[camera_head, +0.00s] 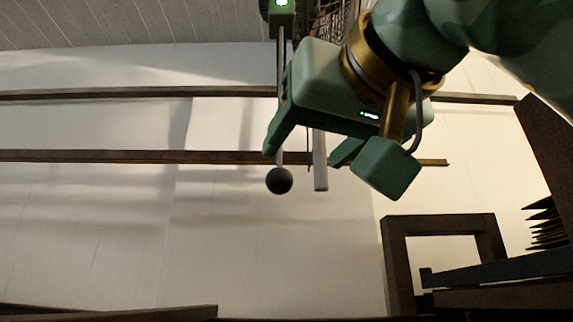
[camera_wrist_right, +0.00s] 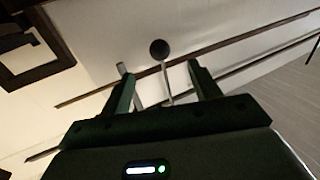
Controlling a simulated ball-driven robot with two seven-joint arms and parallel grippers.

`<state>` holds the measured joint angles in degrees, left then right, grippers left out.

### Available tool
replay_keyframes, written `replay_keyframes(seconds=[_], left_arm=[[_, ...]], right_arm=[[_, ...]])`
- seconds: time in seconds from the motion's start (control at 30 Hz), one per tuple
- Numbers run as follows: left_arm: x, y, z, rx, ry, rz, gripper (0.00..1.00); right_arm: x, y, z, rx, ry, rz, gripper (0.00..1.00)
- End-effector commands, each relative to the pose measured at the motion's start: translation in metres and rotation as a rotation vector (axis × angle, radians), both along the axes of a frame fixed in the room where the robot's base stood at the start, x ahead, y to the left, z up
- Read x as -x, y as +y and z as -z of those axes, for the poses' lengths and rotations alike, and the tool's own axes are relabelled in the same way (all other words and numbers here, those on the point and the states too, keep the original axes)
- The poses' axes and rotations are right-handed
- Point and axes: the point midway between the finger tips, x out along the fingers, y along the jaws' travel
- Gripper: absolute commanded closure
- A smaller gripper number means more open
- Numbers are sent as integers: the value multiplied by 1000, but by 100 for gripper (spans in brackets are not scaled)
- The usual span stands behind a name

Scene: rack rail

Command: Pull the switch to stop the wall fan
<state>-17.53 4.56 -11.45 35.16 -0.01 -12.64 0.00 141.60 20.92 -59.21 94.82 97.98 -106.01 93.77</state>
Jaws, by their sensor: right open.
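The wall fan (camera_head: 325,22) shows only as part of a wire cage at the top, mostly cut off and hidden behind my right arm. Beside it is a green box (camera_head: 283,22) with a lit green light. A thin rod hangs from the box and ends in a dark ball (camera_head: 279,180); the ball also shows in the right wrist view (camera_wrist_right: 159,49). A pale grey bar (camera_head: 320,165) hangs just right of the rod. My right gripper (camera_head: 308,152) is open above the ball's level, and one finger hides part of the rod. In the wrist view the rod appears between the open fingers (camera_wrist_right: 160,73).
Two dark horizontal rails (camera_head: 130,156) run along the pale wall behind. A brown wooden frame (camera_head: 395,265) and dark shelving (camera_head: 500,270) stand at lower right. The wall area at left is clear.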

Motion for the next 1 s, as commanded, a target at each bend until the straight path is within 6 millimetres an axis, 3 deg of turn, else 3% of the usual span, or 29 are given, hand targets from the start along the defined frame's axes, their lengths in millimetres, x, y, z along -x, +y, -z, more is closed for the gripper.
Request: replay_keyframes(seconds=[0.2,0.5,0.97,1.0], left_arm=[[-5,-1,-33,1,-10,0,64],[-11,-1,-32,2,-19,0,64],[-9,-1,-33,2,-15,0,64],[-9,-1,-33,2,-15,0,64]], right_arm=[[-40,15,-5,2,5,-2,38],[-82,30,-1,-1,4,-1,38],[-94,34,0,0,1,-1,38],[-94,34,0,-1,1,-1,47]])
